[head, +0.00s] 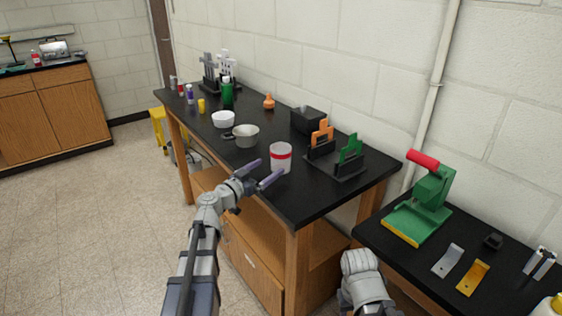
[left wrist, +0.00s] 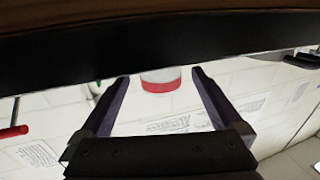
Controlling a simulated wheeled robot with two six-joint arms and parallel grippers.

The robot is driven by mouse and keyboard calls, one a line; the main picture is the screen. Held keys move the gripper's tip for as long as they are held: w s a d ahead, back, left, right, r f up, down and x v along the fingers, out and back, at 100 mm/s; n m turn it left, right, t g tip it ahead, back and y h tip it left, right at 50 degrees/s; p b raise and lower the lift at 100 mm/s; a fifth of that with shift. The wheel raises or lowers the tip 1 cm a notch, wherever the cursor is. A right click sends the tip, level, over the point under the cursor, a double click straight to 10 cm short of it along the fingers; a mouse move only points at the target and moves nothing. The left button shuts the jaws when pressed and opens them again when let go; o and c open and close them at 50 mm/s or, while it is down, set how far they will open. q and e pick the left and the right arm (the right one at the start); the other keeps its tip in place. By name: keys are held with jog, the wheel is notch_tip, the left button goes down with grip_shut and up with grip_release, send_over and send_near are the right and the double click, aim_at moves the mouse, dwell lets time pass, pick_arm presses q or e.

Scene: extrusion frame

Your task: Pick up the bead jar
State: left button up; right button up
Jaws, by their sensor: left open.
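The bead jar, seen as a pale jar (head: 281,152) with a red band, stands upright near the front edge of the black bench top. My left gripper (head: 269,168) is open and empty at that front edge, its two purple-grey fingers pointing toward the jar. In the left wrist view, which looks upside down, the jar (left wrist: 161,81) shows between the open fingertips (left wrist: 160,74), farther off than them. The dark bench edge hides part of it there. My right arm shows at the bottom of the head view, but its gripper cannot be made out.
The black bench (head: 310,200) holds a grey handled bowl (head: 246,141) and a white bowl (head: 223,119) left of the jar. A black rack (head: 336,168) with orange and green pieces stands to its right. A green press (head: 422,203) stands on the lower right bench.

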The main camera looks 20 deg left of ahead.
aim_at(274, 163)
pick_arm(q)
jog(key=x, duration=0.5)
jog(key=shift+r, duration=0.1)
jog(key=shift+c, duration=0.2)
jog(key=c, duration=1.2)
